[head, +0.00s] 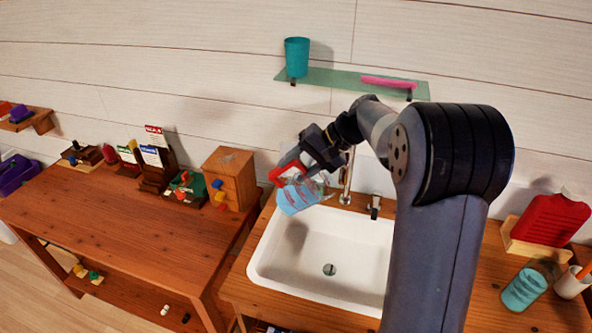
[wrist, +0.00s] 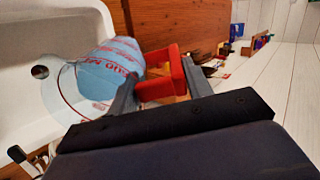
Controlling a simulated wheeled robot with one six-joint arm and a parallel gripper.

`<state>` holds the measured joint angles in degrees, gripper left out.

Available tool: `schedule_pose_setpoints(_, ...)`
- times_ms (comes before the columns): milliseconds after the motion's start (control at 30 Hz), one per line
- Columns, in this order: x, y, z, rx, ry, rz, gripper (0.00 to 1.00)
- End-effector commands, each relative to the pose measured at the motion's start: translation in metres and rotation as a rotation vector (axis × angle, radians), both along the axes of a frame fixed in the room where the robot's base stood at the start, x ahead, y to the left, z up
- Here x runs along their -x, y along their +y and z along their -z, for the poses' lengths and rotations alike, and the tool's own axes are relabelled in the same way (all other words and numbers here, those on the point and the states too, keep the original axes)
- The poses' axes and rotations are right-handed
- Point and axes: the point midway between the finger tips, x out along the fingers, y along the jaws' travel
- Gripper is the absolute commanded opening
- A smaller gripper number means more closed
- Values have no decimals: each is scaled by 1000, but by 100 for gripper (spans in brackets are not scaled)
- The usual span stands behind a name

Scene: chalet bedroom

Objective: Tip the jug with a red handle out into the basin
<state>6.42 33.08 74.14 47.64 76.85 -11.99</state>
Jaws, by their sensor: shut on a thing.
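The jug (head: 300,196) is clear with light blue contents and red markings. It also shows in the wrist view (wrist: 110,68). My gripper (head: 297,163) is shut on its red handle (wrist: 162,75), which sits between the two fingers. The jug is held in the air above the back left corner of the white basin (head: 270,262). It looks tilted, with its clear end toward the right in the head view. No stream of liquid is visible. The basin's drain (head: 329,269) shows, and its floor looks empty. My arm hides the basin's right part.
A tap (head: 347,182) stands behind the basin, close to the jug. A glass shelf (head: 340,80) with a teal cup (head: 297,57) is above. A small wooden drawer box (head: 230,176) is left.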

Motion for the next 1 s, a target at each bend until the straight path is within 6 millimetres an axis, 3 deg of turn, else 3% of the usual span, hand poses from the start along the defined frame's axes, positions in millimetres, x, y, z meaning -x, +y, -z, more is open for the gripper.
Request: schedule_pose_setpoints(1000,2,-16,-69,-167,-24,2,0)
